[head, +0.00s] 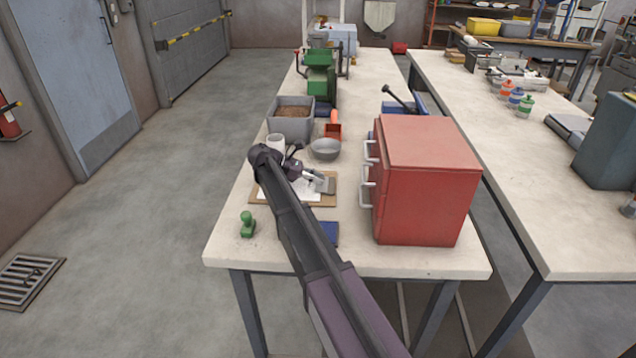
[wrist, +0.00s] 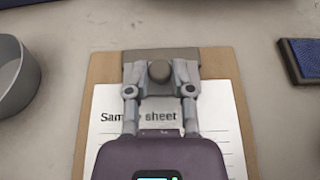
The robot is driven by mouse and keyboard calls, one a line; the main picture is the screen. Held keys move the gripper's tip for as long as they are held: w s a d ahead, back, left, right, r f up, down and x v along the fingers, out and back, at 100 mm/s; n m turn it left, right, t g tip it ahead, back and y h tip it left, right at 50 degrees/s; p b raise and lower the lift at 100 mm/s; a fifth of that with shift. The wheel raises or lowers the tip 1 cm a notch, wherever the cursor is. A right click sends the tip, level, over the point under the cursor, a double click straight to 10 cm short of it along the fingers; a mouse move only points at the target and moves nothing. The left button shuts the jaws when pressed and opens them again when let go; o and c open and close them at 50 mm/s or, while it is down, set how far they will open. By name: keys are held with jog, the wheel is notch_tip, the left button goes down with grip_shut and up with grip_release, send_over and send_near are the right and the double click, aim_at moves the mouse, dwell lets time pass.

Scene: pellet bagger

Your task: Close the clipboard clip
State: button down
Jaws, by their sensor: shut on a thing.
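The brown clipboard (head: 328,202) lies on the near end of the left bench with a white sheet on it. The wrist view shows the board (wrist: 100,68) and the sheet, headed "Sample sheet" (wrist: 105,115). The grey clip (wrist: 190,55) spans the board's top edge, and a round dark knob (wrist: 159,71) sits at its middle. My gripper (wrist: 160,74) is over the clip, shut on the knob, with one finger at each side. In the head view my gripper (head: 318,181) is low over the board by the clip. My gripper hides part of the clip; I cannot tell how far it is open.
A red drawer cabinet (head: 428,185) stands right of the clipboard. A grey bowl (head: 324,150), white mug (head: 276,144) and grey bin (head: 291,125) stand behind it. A green stamp (head: 247,226) is at the left, and a blue pad (head: 329,232) lies near the front.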

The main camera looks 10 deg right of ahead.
jog(key=shift+s, duration=0.1)
dwell(0.3)
jog(key=c, duration=0.5)
grip_release()
jog(key=shift+d+r+y+p, duration=0.1)
jog(key=shift+r+y+p, duration=0.2)
jog(key=shift+p, duration=0.55)
